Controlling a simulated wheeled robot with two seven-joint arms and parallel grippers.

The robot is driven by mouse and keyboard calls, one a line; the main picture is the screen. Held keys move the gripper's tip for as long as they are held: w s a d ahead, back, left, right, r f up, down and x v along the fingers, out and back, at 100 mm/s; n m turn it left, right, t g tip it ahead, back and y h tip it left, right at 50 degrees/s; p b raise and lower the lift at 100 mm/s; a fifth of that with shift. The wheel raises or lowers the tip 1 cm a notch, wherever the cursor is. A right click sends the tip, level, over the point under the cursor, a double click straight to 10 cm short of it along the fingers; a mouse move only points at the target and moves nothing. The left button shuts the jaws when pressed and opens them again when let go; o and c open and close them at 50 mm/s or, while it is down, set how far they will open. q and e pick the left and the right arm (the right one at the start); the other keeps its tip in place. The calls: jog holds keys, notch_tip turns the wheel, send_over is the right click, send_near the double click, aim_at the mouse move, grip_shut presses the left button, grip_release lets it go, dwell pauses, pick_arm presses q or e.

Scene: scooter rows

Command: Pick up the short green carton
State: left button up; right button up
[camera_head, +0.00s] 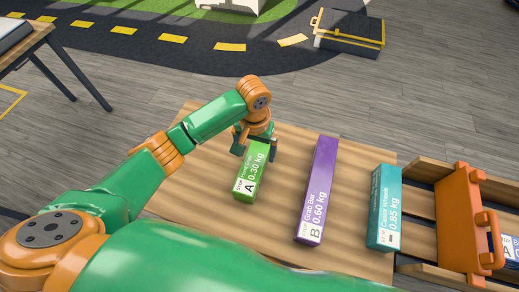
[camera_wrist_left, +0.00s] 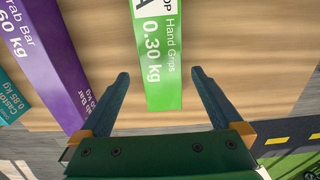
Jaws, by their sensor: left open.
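The short green carton (camera_head: 249,178) lies on the wooden table, labelled Hand Grips, 0.30 kg, with a white A panel. In the left wrist view the carton (camera_wrist_left: 160,62) runs down from the top edge, its near end just in front of the gap between the fingers. My left gripper (camera_head: 256,148) is open at the far end of the carton; in the left wrist view its two fingers (camera_wrist_left: 160,82) stand apart, one to each side of the carton's end. I cannot tell how high the fingers are above the table. My right gripper is not in view.
A longer purple carton (camera_head: 318,190) marked Grab Bar, 0.60 kg, lies right of the green one. A teal carton (camera_head: 384,210) marked 0.85 kg lies further right. Bare tabletop (camera_head: 285,165) separates the green and purple cartons.

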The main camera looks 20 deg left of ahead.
aim_at(253, 163)
pick_arm(q)
jog(key=f, duration=0.2)
jog(key=s+f, duration=0.1)
jog(key=f, duration=0.3)
jog(key=shift+s+a+f, duration=0.15)
jog(key=shift+s, duration=0.2)
jog(key=shift+w+f, duration=0.1)
jog(key=shift+w, duration=0.05)
grip_shut()
